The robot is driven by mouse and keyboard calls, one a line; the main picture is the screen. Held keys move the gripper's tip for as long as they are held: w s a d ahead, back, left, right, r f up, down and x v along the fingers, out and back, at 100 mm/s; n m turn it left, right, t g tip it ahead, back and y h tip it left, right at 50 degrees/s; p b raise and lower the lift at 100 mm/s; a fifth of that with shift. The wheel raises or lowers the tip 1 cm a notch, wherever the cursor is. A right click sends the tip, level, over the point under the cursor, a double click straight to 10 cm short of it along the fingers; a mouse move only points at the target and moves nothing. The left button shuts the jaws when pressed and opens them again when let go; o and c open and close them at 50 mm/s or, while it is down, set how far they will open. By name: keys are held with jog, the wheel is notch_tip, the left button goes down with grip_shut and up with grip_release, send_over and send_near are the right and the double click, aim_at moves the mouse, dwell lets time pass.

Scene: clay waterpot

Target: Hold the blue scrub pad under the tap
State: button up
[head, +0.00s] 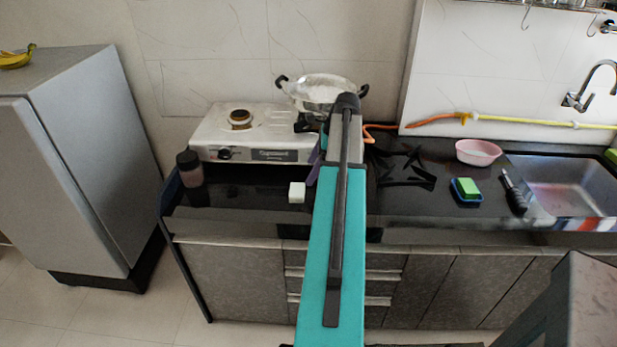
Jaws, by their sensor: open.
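A small flat blue piece (457,196), the only blue pad-like thing I see, lies on the black counter left of the sink. A green block (468,187) sits on it; I cannot tell whether the blue part is a pad or a dish. The chrome tap (590,92) curves out from the wall above the metal sink (570,183). My teal arm reaches up the middle to the stove. My gripper (314,166) is mostly hidden behind the arm; a purplish part shows at its left, open, well left of the blue piece.
A pink bowl (478,152) and a dark bottle-like object (514,190) flank the blue piece. A black metal rack (405,175) lies left of it. A white stove (255,133) with a pan (322,90), a white block (297,192) and a jar (189,168) are further left.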

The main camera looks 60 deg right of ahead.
jog(key=shift+v, duration=1.25)
jog(key=shift+c, duration=0.3)
